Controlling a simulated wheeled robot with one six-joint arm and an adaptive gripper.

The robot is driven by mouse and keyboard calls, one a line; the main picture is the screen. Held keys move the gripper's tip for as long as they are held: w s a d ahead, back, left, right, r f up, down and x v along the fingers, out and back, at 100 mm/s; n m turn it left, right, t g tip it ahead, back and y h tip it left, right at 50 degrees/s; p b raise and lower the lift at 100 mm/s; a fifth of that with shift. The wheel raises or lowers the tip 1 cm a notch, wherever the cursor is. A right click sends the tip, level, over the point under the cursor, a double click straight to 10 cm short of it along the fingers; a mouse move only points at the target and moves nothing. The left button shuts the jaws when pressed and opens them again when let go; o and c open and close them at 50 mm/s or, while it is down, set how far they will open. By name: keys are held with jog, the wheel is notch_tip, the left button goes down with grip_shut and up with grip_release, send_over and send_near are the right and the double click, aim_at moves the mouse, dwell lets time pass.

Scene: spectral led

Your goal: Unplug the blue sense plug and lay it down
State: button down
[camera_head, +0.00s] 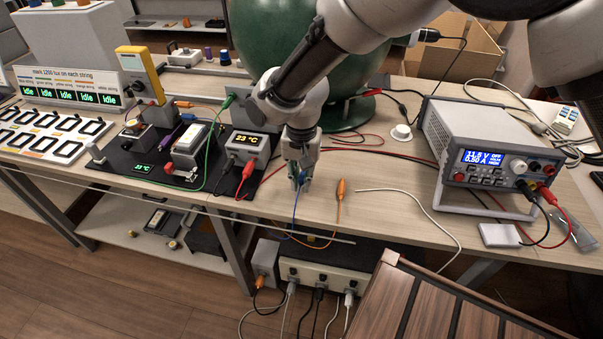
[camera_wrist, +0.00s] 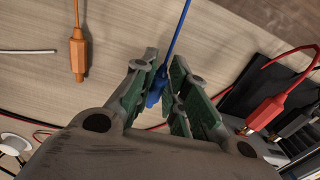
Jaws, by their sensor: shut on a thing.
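My gripper (camera_head: 300,182) points down over the front part of the table, to the right of the black mat. In the wrist view my gripper (camera_wrist: 163,88) has its green-padded fingers closed around the blue plug (camera_wrist: 155,92), whose blue cable (camera_wrist: 177,35) runs away from it. In the head view the blue cable (camera_head: 295,210) hangs from the fingers toward the table's front edge. The plug itself is mostly hidden by the fingers there. I cannot tell whether it touches the tabletop.
An orange plug (camera_head: 341,188) lies on the table right of my gripper. A red plug (camera_head: 246,172) is at the temperature box (camera_head: 250,143) on the left. A power supply (camera_head: 480,150) stands at the right, and a green sphere (camera_head: 280,50) behind. Bare tabletop lies around the orange plug.

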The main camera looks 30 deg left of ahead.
jog(key=shift+f, duration=0.85)
jog(key=c, duration=1.3)
grip_release()
jog(key=shift+c, duration=0.2)
jog(key=shift+r, duration=1.45)
jog(key=shift+r, duration=0.1)
notch_tip(320, 180, up, 12)
